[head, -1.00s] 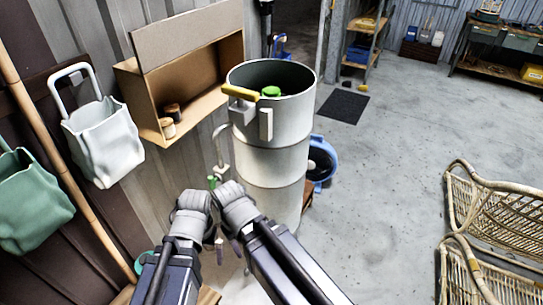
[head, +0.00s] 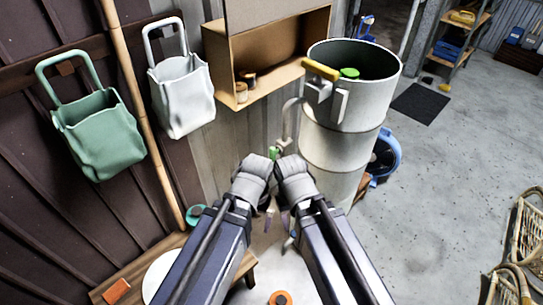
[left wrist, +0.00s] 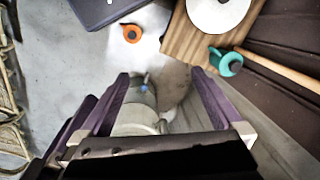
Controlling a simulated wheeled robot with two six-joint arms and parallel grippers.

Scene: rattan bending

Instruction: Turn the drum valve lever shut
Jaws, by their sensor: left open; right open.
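The tall pale grey drum (head: 340,150) stands right of centre in the head view. A yellow handle (head: 321,70) sits at its near rim, apart from both grippers; I cannot tell its exact setting. A green part (head: 349,73) shows in the drum's mouth, and another green part (head: 273,152) shows just beyond my grippers. My left gripper (head: 265,206) and right gripper (head: 289,212) are side by side low in front of the drum. In the left wrist view, my left gripper (left wrist: 160,82) has its purple fingers apart. A grey part with a blue tip (left wrist: 143,89) shows between them.
A cardboard box (head: 265,65) is on the wall left of the drum. A white bag (head: 183,95) and green bag (head: 98,130) hang farther left. A wooden bench (head: 125,277) is below. A blue fan (head: 388,155) stands behind the drum.

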